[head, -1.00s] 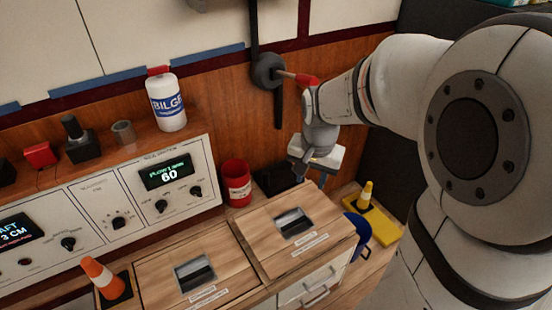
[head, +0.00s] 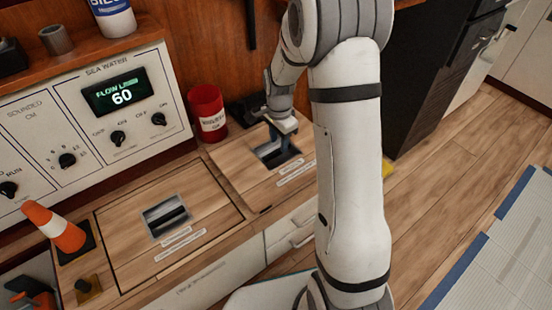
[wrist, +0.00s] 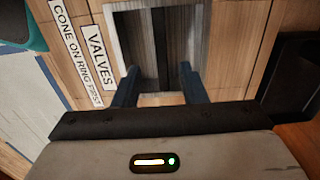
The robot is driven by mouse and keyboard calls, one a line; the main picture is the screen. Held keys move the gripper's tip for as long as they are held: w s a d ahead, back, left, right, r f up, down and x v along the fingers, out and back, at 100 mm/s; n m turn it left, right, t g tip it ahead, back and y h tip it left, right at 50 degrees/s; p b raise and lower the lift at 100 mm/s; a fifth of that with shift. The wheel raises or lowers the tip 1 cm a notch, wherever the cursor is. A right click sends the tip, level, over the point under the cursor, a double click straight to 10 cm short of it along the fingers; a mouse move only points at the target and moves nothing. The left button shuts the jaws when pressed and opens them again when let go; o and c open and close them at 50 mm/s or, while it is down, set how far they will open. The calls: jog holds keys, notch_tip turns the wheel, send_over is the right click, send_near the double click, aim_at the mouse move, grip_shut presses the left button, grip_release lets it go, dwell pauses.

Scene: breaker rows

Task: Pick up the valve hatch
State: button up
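The valve hatch (head: 235,163) is the right wooden panel in the counter top, with a recessed metal pull. In the wrist view its label beside the recess (wrist: 158,22) reads "VALVES" and "CONE ON RING FIRST". My gripper (head: 280,143) points down over this recess. In the wrist view my gripper's two blue fingers (wrist: 158,75) are apart, at the near part of the recess, with a dark bar between and beyond them. Nothing is seen held. Whether the fingertips touch the pull I cannot tell. The hatch lies flat and closed.
A second hatch (head: 125,230) lies to the left. An orange and white cone (head: 55,228) stands tilted in view at its left. A red can (head: 208,113) stands behind the valve hatch, near the control panel (head: 75,125). Open floor (head: 440,180) lies right.

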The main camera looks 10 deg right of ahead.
aim_at(277, 151)
jog(key=f+b, duration=0.2)
jog(key=f, duration=0.1)
jog(key=f+b, duration=0.1)
jog(key=f, duration=0.1)
jog(key=shift+a+f, duration=0.1)
jog(key=shift+a, duration=0.25)
jog(key=shift+c, duration=0.2)
grip_shut()
dwell(0.8)
